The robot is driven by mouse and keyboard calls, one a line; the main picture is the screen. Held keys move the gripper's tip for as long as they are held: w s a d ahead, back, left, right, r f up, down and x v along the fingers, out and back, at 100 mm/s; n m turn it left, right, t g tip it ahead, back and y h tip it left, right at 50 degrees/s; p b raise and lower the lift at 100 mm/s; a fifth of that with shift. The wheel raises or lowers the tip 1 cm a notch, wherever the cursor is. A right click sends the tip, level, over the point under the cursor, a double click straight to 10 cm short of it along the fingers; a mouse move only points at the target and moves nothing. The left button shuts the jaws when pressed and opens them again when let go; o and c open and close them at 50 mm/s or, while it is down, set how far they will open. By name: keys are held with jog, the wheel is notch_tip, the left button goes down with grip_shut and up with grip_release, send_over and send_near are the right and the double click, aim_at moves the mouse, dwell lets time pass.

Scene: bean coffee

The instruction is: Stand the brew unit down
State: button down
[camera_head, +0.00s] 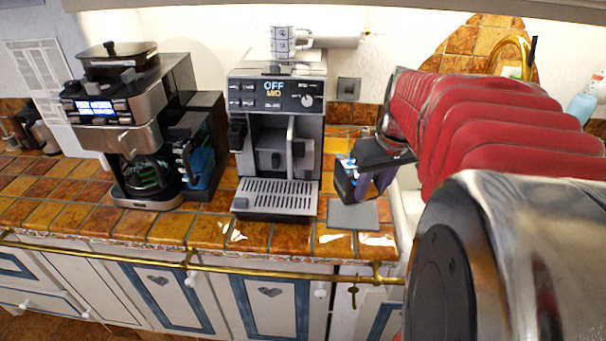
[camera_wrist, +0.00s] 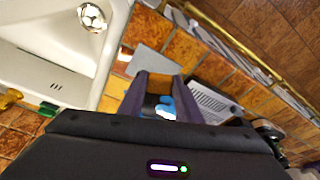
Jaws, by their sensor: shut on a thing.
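The brew unit (camera_head: 345,182), dark with blue parts, is in my gripper (camera_head: 366,182), above the tiled counter to the right of the middle coffee machine (camera_head: 277,95). My gripper is shut on it. In the wrist view, a light blue part of the brew unit (camera_wrist: 166,106) shows between the fingers (camera_wrist: 160,85); the rest is hidden. A flat grey mat (camera_head: 353,216) lies on the counter below and in front of the brew unit; it also shows in the wrist view (camera_wrist: 152,61). The machine's front is open, and its display reads OFF.
A second coffee maker (camera_head: 118,125) with a glass jug stands at the left. A patterned cup (camera_head: 283,41) stands on the middle machine. A drip tray (camera_head: 275,197) juts out beside the mat. A white sink (camera_wrist: 45,60) borders the counter.

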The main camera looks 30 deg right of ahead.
jog(key=shift+w, duration=0.1)
jog(key=shift+f, duration=0.25)
notch_tip(320, 180, down, 6)
jog(key=shift+r, duration=0.15)
dwell(0.4)
jog(key=shift+f, duration=1.85)
